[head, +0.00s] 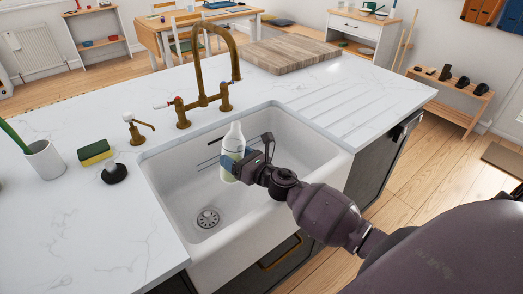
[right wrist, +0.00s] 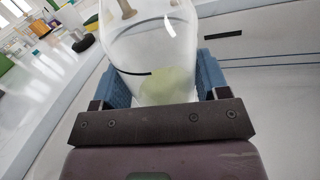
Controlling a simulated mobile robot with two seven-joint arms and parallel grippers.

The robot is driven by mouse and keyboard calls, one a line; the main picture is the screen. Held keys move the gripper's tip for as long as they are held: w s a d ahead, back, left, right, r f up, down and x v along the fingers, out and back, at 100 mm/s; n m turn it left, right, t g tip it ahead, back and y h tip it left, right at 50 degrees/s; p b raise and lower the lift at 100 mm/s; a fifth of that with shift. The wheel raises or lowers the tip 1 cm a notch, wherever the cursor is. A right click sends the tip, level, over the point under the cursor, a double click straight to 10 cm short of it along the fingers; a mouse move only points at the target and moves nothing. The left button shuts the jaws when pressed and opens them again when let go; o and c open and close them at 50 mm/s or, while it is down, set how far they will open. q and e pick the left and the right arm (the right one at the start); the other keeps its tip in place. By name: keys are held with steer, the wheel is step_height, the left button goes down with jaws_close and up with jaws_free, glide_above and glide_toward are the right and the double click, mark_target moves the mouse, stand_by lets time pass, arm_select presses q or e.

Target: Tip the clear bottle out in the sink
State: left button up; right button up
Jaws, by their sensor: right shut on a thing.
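The clear bottle (head: 233,140) is upright over the white sink (head: 168,192), with pale yellow-green content or a label low on it. My right gripper (head: 228,162) is shut on the bottle, with blue finger pads on both sides of it. In the right wrist view the bottle (right wrist: 150,45) stands between the blue pads, and a pale green patch shows through it. The drain (head: 207,218) is below and to the left of the bottle. I cannot tell how high the bottle is above the basin floor. My left gripper is not in view.
A brass tap (head: 205,98) stands behind the sink. A sponge (head: 95,152), a dark round brush (head: 113,173) and a white cup (head: 45,160) are on the left counter. A wooden board (head: 290,53) lies at the back. The basin's left part is clear.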

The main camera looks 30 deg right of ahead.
mark_target(236, 154)
steer(key=shift+r+m, duration=0.4)
steer(key=shift+m, duration=0.7)
steer(key=shift+d+r+m+t+p, duration=0.15)
steer(key=shift+r+m+t, duration=0.3)
steer(key=shift+m, duration=0.45)
steer(key=shift+d+r+m+t+p, duration=0.2)
steer(key=shift+r+m, duration=0.3)
steer(key=shift+m, duration=0.4)
steer(key=shift+a+f+m+h, duration=0.2)
steer(key=shift+a+m+h, duration=0.1)
steer(key=shift+a+f+m+b, duration=0.15)
steer(key=shift+m+b, duration=0.15)
steer(key=shift+m, duration=0.2)
steer(key=shift+a+r+m+t+h+p, duration=0.2)
steer(key=shift+r+m+t+h+p, duration=0.15)
steer(key=shift+r+m, duration=0.25)
steer(key=shift+a+r, duration=0.1)
steer(key=shift+a+m, duration=0.1)
steer(key=shift+m, duration=0.3)
steer(key=shift+a+r, duration=0.1)
